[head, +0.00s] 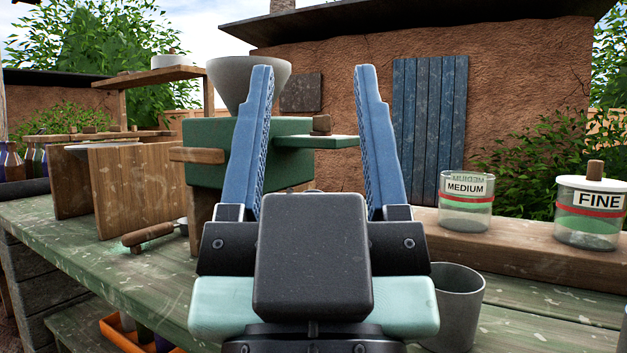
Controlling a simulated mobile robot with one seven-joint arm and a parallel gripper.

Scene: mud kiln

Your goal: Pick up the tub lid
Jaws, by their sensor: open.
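My gripper (313,75) is open, its two blue fingers pointing up and apart with nothing between them. A white lid with a wooden knob (592,183) sits on the clear tub labelled FINE (588,228) at the right. The clear tub labelled MEDIUM (466,217) stands open, with no lid on it. A similar white disc with a small knob (172,60) lies on a raised wooden shelf at the upper left. I cannot tell which lid is the task's. My gripper is apart from both.
A green box mill with a grey funnel (247,83) stands behind my gripper. Wooden boards (135,188) stand on the green bench (110,260) to the left. A grey cup (457,300) is right of my gripper. The tubs stand on a wooden ledge (525,250).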

